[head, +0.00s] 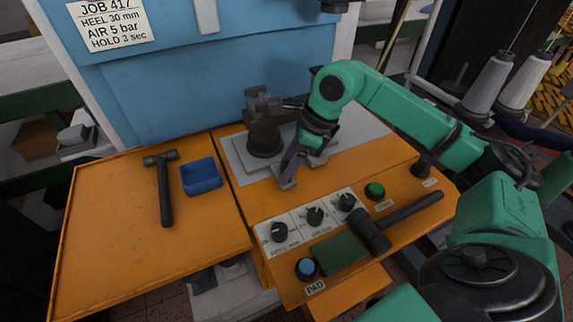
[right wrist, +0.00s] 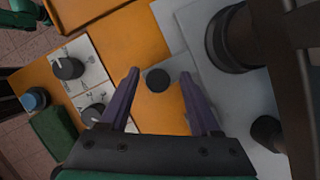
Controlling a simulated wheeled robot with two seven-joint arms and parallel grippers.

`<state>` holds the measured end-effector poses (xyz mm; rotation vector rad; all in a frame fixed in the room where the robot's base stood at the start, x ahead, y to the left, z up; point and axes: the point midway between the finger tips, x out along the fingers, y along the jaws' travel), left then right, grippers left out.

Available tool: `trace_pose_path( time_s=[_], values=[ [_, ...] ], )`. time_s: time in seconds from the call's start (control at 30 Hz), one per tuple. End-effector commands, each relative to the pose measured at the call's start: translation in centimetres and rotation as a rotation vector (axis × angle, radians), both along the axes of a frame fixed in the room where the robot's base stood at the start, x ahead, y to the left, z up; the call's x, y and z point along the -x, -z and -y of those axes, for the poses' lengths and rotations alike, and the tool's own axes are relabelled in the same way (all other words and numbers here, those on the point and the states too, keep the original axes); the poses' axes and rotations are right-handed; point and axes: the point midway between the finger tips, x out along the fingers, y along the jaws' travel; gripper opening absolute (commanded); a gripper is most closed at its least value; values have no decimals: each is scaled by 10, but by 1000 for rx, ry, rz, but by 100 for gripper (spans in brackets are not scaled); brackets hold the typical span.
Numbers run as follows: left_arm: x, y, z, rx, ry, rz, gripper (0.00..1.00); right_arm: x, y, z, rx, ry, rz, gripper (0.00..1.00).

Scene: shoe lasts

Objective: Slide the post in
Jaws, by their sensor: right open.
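My right gripper (head: 289,174) is low over the front edge of the grey plate (head: 243,160), in front of the dark metal fixture (head: 262,128). In the right wrist view, its two purple fingers (right wrist: 158,78) are spread apart. A small dark round piece (right wrist: 157,79) shows between the fingertips, with a gap on each side. It may be the post seen end-on, but I cannot tell for sure. In the head view my gripper hides that spot. The fixture's round base (right wrist: 228,40) is to the right in the wrist view. My left gripper is not in view.
A hammer (head: 165,190) and a blue tray (head: 201,177) lie on the left of the orange table. Several black knobs (head: 315,216), a green button (head: 375,190), a black mallet (head: 372,232), a green pad (head: 340,252) and a blue button (head: 306,268) occupy the front right.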

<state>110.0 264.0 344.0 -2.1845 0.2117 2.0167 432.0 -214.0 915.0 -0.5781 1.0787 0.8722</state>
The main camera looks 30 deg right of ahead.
Motion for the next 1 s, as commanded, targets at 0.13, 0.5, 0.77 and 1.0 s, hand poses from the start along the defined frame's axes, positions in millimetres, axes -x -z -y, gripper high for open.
trace_pose_path(
  time_s=[0.13,0.5,0.77,1.0],
  values=[
    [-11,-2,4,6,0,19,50,-2,9,-3,1,0,1,64],
    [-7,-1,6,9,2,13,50,-2,9,-3,0,0,1,0],
    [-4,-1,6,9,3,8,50,-2,8,-3,0,1,2,0],
    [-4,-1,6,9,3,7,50,-2,8,-3,0,1,3,0]
  ],
)
